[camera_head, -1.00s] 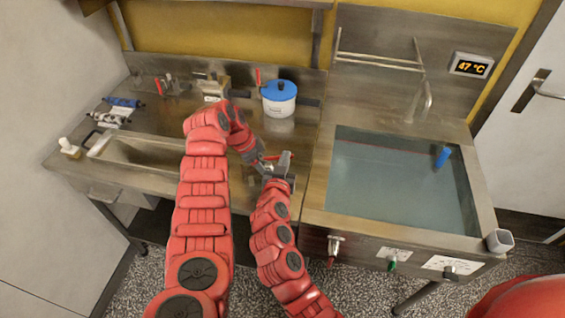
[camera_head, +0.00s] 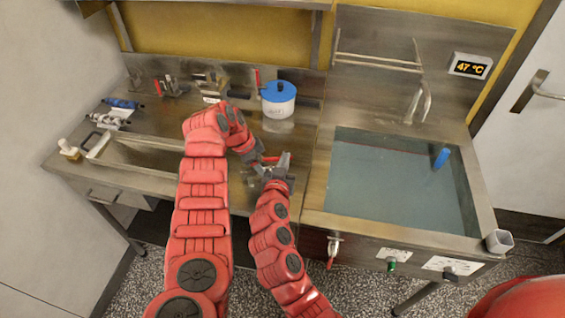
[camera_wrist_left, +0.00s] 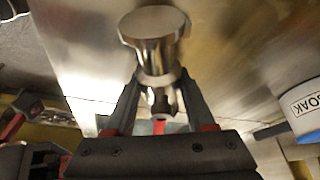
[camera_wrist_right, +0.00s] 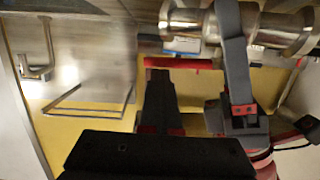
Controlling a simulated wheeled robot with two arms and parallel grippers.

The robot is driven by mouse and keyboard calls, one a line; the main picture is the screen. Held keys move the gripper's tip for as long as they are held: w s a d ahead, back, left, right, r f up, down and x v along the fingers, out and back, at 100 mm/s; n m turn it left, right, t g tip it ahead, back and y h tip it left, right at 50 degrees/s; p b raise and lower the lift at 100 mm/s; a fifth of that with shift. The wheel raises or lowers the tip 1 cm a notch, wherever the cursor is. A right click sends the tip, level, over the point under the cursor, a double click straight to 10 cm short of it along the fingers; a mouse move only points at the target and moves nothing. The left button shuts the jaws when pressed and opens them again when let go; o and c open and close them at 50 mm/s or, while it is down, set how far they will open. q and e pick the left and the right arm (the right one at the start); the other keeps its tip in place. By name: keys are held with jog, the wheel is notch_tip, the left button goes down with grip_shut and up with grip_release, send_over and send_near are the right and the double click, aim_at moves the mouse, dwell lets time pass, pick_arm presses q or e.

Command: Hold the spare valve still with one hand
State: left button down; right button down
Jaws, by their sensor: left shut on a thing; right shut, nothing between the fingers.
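The spare valve is a shiny metal body (camera_wrist_left: 155,40) with a red lever (camera_wrist_right: 185,64). My left gripper (camera_head: 259,160) is shut on the valve; in the left wrist view its two fingers (camera_wrist_left: 158,100) close on the narrower part below the round end. In the right wrist view a grey left finger lies across the valve body (camera_wrist_right: 290,30). My right gripper (camera_head: 283,160) is shut and empty beside it, its fingertips (camera_wrist_right: 160,75) close to the lever; I cannot tell whether they touch. In the head view the grippers hide most of the valve.
A white pot with a blue lid (camera_head: 279,97) stands behind the grippers. A narrow trough (camera_head: 150,158) and small fittings (camera_head: 110,117) are at left. A water-filled sink (camera_head: 390,185) with a blue object (camera_head: 441,158) is at right. Some counter beside the pot is clear.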

jog(key=s+a+r+n+y, duration=0.15)
jog(key=s+r, duration=0.35)
jog(key=s, duration=0.8)
jog(key=a+f+x, duration=0.1)
jog(key=f+x, duration=0.1)
jog(key=x, duration=1.1)
jog(key=shift+s, duration=0.25)
jog(key=shift+f+m, duration=0.15)
jog(key=shift+m, duration=0.1)
